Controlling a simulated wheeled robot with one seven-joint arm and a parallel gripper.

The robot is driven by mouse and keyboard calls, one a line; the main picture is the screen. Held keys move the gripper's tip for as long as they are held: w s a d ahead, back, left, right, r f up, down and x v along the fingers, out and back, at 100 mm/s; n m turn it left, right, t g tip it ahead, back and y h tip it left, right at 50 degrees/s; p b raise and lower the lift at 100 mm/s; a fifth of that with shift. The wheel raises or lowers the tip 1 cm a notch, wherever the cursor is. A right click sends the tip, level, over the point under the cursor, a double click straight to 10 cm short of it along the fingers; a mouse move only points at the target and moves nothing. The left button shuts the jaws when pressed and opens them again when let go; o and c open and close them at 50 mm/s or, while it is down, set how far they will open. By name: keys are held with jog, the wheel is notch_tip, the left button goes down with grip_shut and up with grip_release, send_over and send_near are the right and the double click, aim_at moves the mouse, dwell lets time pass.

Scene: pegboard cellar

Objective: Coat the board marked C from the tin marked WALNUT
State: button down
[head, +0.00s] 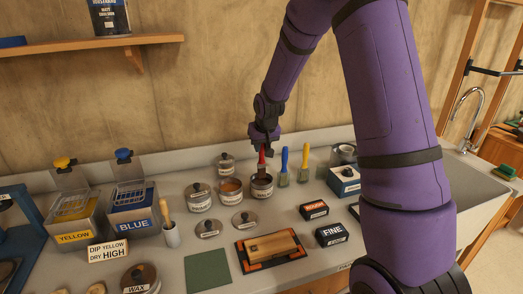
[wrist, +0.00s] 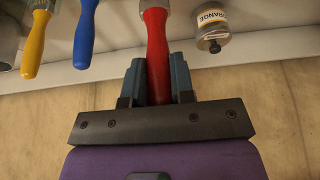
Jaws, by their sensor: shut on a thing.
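My gripper (head: 263,136) is shut on the red handle of a brush (head: 262,158), which it holds upright; the wrist view also shows the red handle (wrist: 156,45) between the two fingers (wrist: 157,80). The brush's lower end is at the mouth of an open tin (head: 262,188) with dark contents; I cannot tell how deep it reaches. That tin's label is too small to read. Beside it on the left stands an open tin (head: 230,192) with orange-brown contents. A wooden piece (head: 270,246) lies in a black and orange holder; no letter C is readable on it.
A blue brush (head: 284,163) and a yellow brush (head: 304,160) stand right of the tin. Lidded tins (head: 199,198) and loose lids (head: 208,229) lie left and in front. ROUGH (head: 314,210) and FINE (head: 335,235) blocks sit at right. A green sheet (head: 207,273) lies flat.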

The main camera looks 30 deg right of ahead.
jog(key=shift+r, duration=2.2)
